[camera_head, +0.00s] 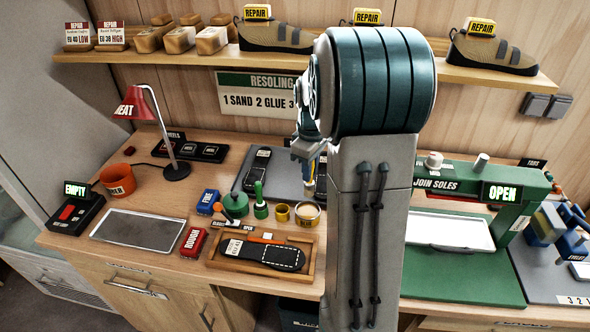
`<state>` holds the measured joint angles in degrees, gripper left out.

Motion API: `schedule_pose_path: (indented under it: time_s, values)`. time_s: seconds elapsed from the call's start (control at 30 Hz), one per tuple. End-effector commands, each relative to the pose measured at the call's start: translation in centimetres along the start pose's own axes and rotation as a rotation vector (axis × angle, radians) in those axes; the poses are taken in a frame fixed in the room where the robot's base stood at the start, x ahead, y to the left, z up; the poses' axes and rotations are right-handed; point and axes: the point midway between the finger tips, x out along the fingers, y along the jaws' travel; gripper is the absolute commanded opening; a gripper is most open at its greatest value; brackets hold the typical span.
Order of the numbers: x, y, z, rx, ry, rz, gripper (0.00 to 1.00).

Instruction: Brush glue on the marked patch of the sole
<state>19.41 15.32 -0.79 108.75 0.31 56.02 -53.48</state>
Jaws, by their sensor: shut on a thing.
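The dark sole (253,254) lies flat in a shallow wooden tray (310,268) at the front of the bench. A white dashed outline marks the patch (280,257) on its right part. My gripper (309,165) is above and behind the tray, pointing down, clear of the sole. It is shut on a slim thing with some yellow on it, small and partly hidden by my arm, so I cannot tell what it is. A round green pot (235,206) and an upright green-handled tool (259,200) stand behind the tray.
A red lamp (138,108) and a grey plate (138,229) are further left. The green sole press (470,195) is right of my arm.

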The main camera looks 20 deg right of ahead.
Motion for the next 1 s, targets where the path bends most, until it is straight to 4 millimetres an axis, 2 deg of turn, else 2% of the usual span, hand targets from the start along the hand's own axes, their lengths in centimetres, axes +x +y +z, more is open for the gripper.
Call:
schedule_pose_path:
  time_s: [0.17, 0.6, 1.0]
  values:
    - [1.0, 0.0, 0.0, 0.0, 0.0, 0.0, 0.0]
    - [5.4, -0.2, -0.3, -0.006, 0.0, -0.001, 0.0]
    - [5.9, -0.2, -0.3, -0.006, 0.0, 0.0, 0.0]
